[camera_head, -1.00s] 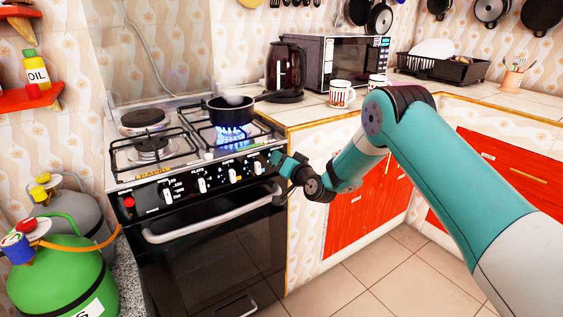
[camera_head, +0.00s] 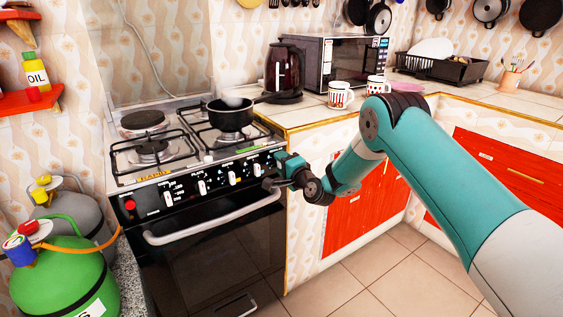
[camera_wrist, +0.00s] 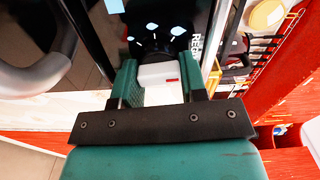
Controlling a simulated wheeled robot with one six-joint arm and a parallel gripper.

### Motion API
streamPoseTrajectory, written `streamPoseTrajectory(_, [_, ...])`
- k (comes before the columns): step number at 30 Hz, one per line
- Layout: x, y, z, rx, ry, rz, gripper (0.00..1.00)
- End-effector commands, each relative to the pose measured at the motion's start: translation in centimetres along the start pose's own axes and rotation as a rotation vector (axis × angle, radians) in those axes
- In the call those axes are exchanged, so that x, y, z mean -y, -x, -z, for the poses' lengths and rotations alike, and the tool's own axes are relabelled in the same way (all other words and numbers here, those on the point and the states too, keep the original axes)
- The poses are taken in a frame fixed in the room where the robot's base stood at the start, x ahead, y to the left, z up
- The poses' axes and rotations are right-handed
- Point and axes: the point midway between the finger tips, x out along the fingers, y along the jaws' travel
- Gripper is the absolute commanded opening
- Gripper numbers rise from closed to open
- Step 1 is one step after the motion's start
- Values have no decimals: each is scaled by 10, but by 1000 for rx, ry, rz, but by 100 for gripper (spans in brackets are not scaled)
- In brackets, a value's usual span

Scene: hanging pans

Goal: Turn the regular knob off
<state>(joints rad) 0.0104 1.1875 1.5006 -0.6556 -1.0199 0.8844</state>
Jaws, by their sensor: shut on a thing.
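My gripper (camera_head: 279,165) is at the right end of the black control panel (camera_head: 150,194) on the stove front. In the wrist view, its two green fingers (camera_wrist: 158,68) are shut on a white knob (camera_wrist: 154,78) with a small red mark. Partly visible lettering starting "REG" stands beside this knob. In the head view, the gripper hides the held knob. Several other white knobs, such as one (camera_head: 202,187), sit in a row to its left. No flame shows under the black pan (camera_head: 230,117) on the right burner.
The oven handle (camera_head: 215,220) runs below the panel, left of my gripper. A counter with red doors (camera_head: 358,208) stands close on the right. Green (camera_head: 65,275) and grey gas cylinders stand left of the stove. The tiled floor in front is clear.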

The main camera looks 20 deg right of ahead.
Motion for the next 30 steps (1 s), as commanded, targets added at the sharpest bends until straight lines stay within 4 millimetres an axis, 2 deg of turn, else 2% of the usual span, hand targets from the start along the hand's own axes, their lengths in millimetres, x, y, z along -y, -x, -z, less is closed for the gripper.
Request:
streamPoseTrajectory(9, [-3, 1, 0, 0, -107, -5, 16])
streamPoseTrajectory(24, [-3, 1, 0, 0, -125, -5, 16])
streamPoseTrajectory(25, [-3, 1, 0, 0, -125, -5, 44])
streamPoseTrajectory(26, [-3, 1, 0, 0, -125, -5, 50])
streamPoseTrajectory(30, [-2, 1, 0, 0, -124, -3, 50])
